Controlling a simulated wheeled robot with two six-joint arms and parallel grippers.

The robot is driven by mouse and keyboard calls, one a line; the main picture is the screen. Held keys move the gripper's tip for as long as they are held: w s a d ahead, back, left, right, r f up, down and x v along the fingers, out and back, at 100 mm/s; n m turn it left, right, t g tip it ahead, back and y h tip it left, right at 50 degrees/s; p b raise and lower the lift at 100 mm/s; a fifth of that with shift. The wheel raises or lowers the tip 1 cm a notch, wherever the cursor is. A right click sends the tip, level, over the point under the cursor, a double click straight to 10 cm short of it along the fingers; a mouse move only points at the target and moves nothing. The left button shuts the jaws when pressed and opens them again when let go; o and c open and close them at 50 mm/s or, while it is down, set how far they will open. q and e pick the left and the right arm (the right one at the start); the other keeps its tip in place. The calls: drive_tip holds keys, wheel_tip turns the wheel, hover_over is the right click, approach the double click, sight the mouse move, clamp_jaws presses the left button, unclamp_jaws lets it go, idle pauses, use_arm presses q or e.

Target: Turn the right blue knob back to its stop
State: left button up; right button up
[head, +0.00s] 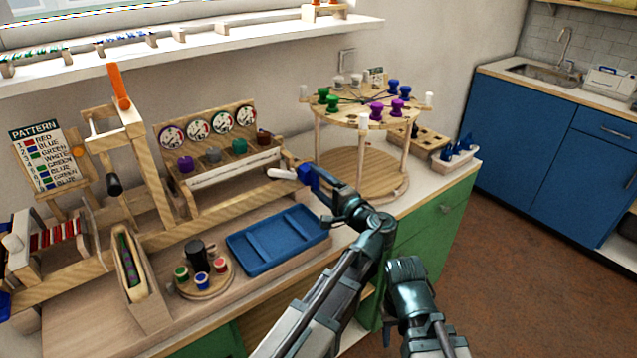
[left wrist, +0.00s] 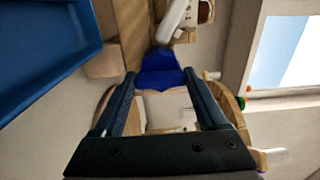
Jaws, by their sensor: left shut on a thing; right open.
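My left gripper (head: 318,186) is shut on this knob, coming from the right side. In the left wrist view the knob (left wrist: 162,72) sits between the two fingertips (left wrist: 160,85), partly hidden by them, with the white piece (left wrist: 174,22) just beyond. Another blue piece (head: 4,305) shows at the left edge of the head view. My right gripper (head: 406,272) is low at the front right, open, away from the knob; its fingers are hard to make out.
A blue tray (head: 278,240) lies in front of the frame. A round two-tier stand (head: 360,115) with coloured spools stands close behind the left gripper. A dial board (head: 208,130) is at the back. Floor is free at the right.

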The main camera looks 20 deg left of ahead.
use_arm(q)
drive_tip(key=shift+s, duration=0.1)
drive_tip(key=o, duration=1.3)
